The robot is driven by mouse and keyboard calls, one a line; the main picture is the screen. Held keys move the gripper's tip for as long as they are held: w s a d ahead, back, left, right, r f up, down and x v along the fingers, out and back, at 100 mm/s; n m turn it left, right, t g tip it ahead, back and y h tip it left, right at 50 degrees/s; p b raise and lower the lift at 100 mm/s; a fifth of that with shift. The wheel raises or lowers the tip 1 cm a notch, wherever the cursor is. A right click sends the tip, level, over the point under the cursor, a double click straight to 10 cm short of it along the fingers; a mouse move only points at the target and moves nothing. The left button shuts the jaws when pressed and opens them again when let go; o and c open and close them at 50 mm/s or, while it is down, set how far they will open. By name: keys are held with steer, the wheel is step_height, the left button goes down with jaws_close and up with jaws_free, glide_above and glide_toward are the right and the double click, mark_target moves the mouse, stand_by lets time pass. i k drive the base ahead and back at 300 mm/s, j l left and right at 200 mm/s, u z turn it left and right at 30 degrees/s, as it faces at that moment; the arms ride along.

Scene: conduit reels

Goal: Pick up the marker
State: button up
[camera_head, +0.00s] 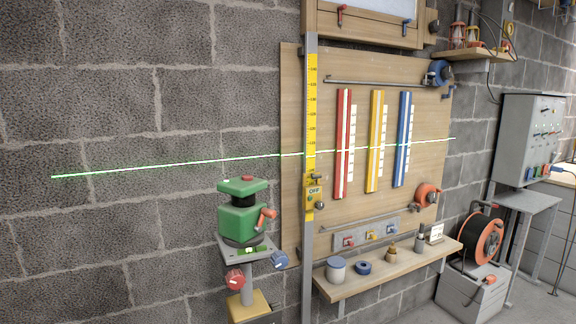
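No pen-like marker can be made out for certain. A small wooden shelf (395,271) on the right holds a white-grey cup (336,270), a blue ring-shaped item (363,268), a small brass-coloured piece (391,254), a narrow grey upright piece (420,243) and a small framed card (436,233). The grey piece stands upright, but I cannot tell whether it is a marker. My gripper is not in view, and nothing is seen touching the shelf items.
A green device (242,214) sits on a stand left of the metal post (309,255). A wooden panel (420,110) carries red, yellow and blue strips. A cable reel (482,240) and a grey cabinet (527,140) stand right. A bright line crosses wall and panel.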

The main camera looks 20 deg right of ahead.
mark_target(420, 234)
steer(key=i+l+z, duration=0.15)
steer(key=l+z, duration=0.2)
steer(key=i+l+z, duration=0.5)
steer(key=l+z, duration=0.15)
